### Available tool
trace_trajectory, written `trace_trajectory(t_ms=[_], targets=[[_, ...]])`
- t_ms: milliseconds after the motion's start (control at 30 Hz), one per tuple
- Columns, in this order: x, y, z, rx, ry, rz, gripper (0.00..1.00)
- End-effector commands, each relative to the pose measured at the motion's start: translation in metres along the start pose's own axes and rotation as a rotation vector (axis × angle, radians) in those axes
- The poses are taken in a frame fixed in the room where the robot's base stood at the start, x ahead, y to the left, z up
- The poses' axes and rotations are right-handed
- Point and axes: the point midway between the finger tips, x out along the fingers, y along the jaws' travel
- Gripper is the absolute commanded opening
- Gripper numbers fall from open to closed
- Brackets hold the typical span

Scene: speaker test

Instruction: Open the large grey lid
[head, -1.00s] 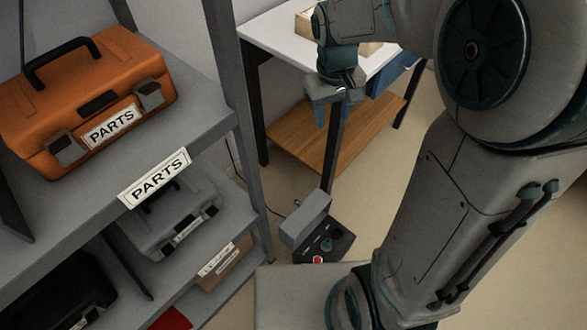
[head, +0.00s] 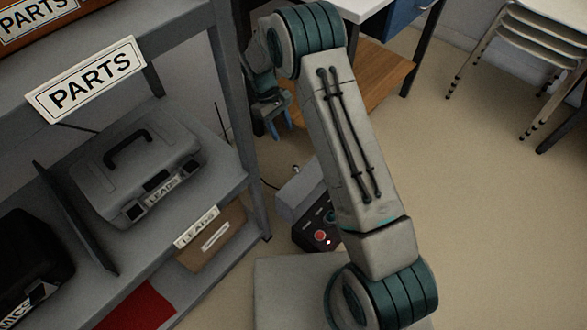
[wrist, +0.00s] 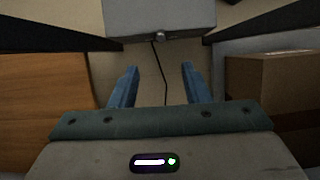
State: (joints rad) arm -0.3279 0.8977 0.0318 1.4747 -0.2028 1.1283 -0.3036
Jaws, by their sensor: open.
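A grey block-like cover (head: 298,192) sits at the back of a dark control box (head: 316,234) with a red button, low beyond the shelf. A small round knob shows at its back edge. It also shows at the top of the wrist view (wrist: 160,14), with the knob at its near edge. My gripper (head: 279,122) is beside the shelf post, above and behind the cover, apart from it. In the wrist view my gripper (wrist: 159,70) is open, its blue fingers apart with nothing between them. My arm hides part of the control box.
A grey case (head: 135,165) labelled LEADS and a cardboard box (head: 212,240) stand on the shelf rack (head: 232,100) at left. A table with a wooden lower shelf (head: 375,85) is behind my arm. Stacked chairs (head: 535,45) stand at upper right. Floor at right is clear.

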Motion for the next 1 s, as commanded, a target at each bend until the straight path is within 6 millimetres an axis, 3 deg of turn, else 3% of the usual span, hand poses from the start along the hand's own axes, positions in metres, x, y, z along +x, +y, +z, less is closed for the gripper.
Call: trace_trajectory(t_ms=[267, 700, 1000], targets=[[0.031, -0.001, -0.007, -0.014, -0.013, 0.000, 0.43], [0.121, -0.001, -0.006, -0.013, -0.013, 0.000, 0.43], [0.148, -0.001, -0.005, -0.013, -0.010, 0.001, 0.43]])
